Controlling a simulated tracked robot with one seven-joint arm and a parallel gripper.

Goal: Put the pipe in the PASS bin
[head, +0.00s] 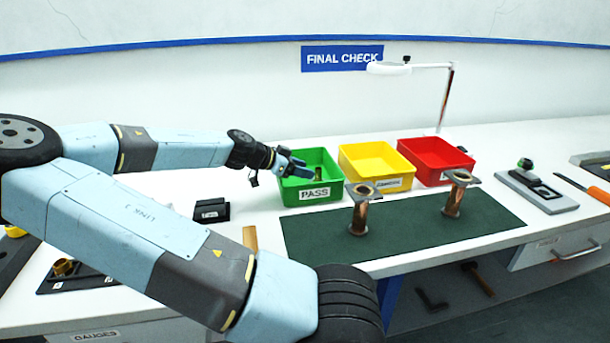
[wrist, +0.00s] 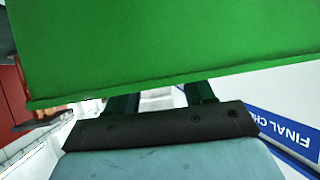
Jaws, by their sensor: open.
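Two copper-brown flanged pipes stand upright on the dark green mat, a left pipe (head: 359,215) and a right pipe (head: 452,200). The green PASS bin (head: 312,194) stands behind the mat's left end. My gripper (head: 298,168) is open at the left side of this bin, its fingers at or over the rim. A small brass-coloured thing (head: 318,173) shows inside the bin; I cannot tell what it is. In the wrist view the green bin wall (wrist: 160,40) fills the top and hides the ends of my gripper's fingers (wrist: 162,100).
A yellow bin (head: 377,166) and a red bin (head: 434,160) stand right of the green one. A lamp (head: 445,95) rises behind them. A grey fixture (head: 537,190) is at the right. A black block (head: 211,210) lies left of the mat (head: 410,234).

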